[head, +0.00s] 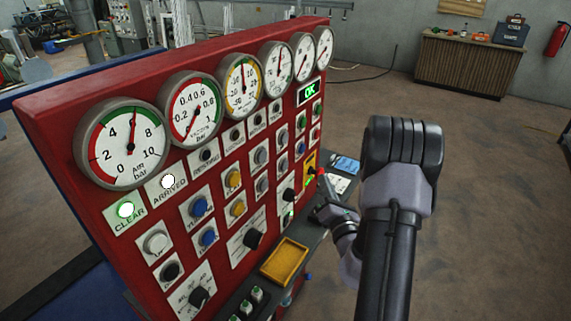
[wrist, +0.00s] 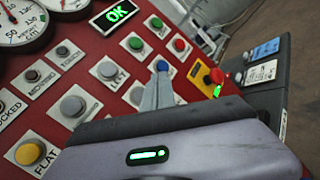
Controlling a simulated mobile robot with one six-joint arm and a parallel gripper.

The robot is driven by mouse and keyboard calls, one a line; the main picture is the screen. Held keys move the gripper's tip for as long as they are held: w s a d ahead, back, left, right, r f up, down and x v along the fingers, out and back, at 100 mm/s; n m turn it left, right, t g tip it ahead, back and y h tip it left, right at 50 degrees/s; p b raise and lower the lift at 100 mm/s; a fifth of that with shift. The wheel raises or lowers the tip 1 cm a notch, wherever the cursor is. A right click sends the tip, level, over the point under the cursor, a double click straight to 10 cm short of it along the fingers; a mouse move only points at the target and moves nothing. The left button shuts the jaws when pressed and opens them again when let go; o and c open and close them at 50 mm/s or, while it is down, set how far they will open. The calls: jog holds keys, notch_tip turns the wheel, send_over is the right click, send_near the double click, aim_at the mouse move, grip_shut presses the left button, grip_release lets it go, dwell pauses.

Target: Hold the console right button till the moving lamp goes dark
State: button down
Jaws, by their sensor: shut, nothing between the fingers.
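The red console (head: 90,215) carries rows of labelled buttons and lamps. My gripper (wrist: 158,80) is shut and empty, its fingertips in front of the panel and overlapping the blue button (wrist: 162,66) in the wrist view; I cannot tell whether they touch anything. A grey button with a label like LEFT (wrist: 107,70) shows to their left. Another grey button (wrist: 137,95) sits below it, partly behind my fingers. No label reading RIGHT is legible. The moving lamp (wrist: 31,75) looks dark. In the head view my gripper (head: 324,212) is at the console's right side.
The clear lamp (head: 125,210) glows green and the arrived lamp (head: 168,181) glows white. A green OK display (wrist: 118,13) is lit. A red knob on a yellow plate (wrist: 216,76) is right of my fingers. A yellow tray (head: 285,262) lies on the ledge below.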

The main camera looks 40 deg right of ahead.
aim_at(285, 165)
jog(key=w+a+p, duration=0.3)
jog(key=w, duration=0.5)
jog(key=shift+a, duration=0.15)
jog(key=shift+w+a+p, duration=0.1)
jog(key=shift+w+p, duration=0.15)
jog(key=shift+p, duration=0.15)
dwell(1.6)
jog(key=shift+w, duration=0.25)
